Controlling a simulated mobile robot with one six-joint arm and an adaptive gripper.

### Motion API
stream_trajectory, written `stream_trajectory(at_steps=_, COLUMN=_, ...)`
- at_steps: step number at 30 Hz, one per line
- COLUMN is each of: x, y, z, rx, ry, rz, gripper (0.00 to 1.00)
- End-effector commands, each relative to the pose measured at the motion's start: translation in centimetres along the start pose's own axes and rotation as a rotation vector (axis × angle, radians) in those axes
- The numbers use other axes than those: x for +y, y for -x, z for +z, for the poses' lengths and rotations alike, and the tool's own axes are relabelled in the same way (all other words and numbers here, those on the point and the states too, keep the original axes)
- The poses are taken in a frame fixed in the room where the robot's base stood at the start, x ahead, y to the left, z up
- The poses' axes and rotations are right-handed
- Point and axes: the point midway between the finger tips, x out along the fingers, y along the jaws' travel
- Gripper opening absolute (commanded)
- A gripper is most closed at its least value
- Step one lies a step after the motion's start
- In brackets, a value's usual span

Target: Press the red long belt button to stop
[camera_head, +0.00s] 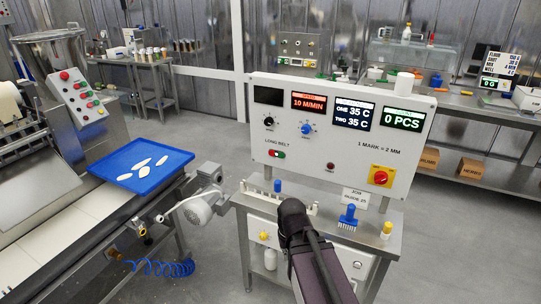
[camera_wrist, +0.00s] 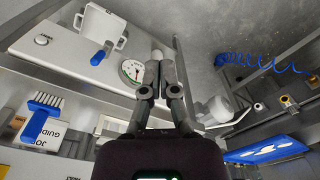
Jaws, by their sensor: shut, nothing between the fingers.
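My gripper's two grey fingers are together and empty in the wrist view (camera_wrist: 159,78). They are over the small bench below the panel, near a round dial gauge (camera_wrist: 132,72). In the head view my dark arm rises from the bottom, its end below and right of the buttons and apart from them. The fingertips are hidden there.
A red knob on a yellow plate (camera_head: 380,177) and a small dark red button (camera_head: 330,166) are also on the panel. A conveyor with a blue tray (camera_head: 142,163) is left.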

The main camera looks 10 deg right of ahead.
Motion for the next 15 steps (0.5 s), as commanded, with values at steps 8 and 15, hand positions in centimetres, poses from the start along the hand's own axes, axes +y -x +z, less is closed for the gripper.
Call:
stream_trajectory(at_steps=8, x=-1.9, y=-1.5, z=-7.1, rx=0.19, ry=0.007, rz=-0.11, gripper=0.0)
stream_trajectory(at_steps=15, x=-4.5, y=-1.6, z=-17.6, rx=0.499, ry=-0.015, rz=-0.272, gripper=0.0)
